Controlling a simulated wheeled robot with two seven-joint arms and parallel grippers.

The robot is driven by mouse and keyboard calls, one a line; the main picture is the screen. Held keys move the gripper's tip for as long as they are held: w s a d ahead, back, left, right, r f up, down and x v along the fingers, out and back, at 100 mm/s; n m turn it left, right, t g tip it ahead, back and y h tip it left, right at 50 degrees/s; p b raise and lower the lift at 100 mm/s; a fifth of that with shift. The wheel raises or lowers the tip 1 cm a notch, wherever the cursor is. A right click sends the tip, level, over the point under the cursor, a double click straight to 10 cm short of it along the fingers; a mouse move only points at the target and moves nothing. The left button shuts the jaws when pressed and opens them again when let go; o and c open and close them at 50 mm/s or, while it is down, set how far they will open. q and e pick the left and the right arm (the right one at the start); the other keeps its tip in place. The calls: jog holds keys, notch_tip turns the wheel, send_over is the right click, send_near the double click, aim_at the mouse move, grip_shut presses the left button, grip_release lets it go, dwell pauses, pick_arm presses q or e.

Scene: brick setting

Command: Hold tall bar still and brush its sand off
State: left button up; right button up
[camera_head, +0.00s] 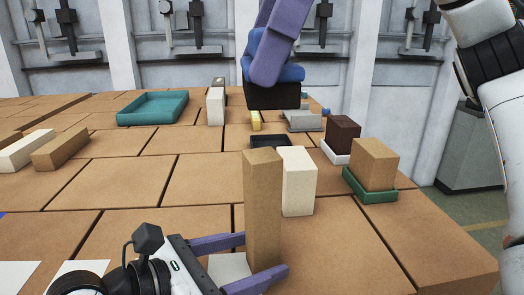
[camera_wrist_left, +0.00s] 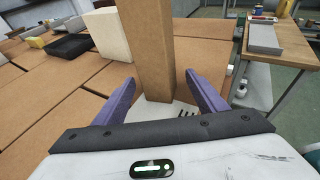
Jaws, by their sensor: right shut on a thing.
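The tall brown bar (camera_head: 262,200) stands upright near the front of the table, on a white patch (camera_head: 226,266). I cannot make out sand on it. My left gripper (camera_head: 266,256) is low at the bar, open, with one purple finger on each side. The left wrist view shows the bar (camera_wrist_left: 155,50) between the fingers, with small gaps beside it. My right gripper (camera_head: 274,58) is shut on a brush with a blue body (camera_head: 292,73) and black bristles (camera_head: 273,96). The brush is held up beyond the bar, apart from it.
A cream block (camera_head: 300,185) stands close behind the bar. A black tray (camera_head: 258,140) lies farther back. A tan block (camera_head: 374,163) on a green tray (camera_head: 378,194) and a dark block (camera_head: 343,133) stand right. A teal tray (camera_head: 125,118) is back left.

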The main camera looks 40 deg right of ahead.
pick_arm(q)
jog(key=v, duration=1.2)
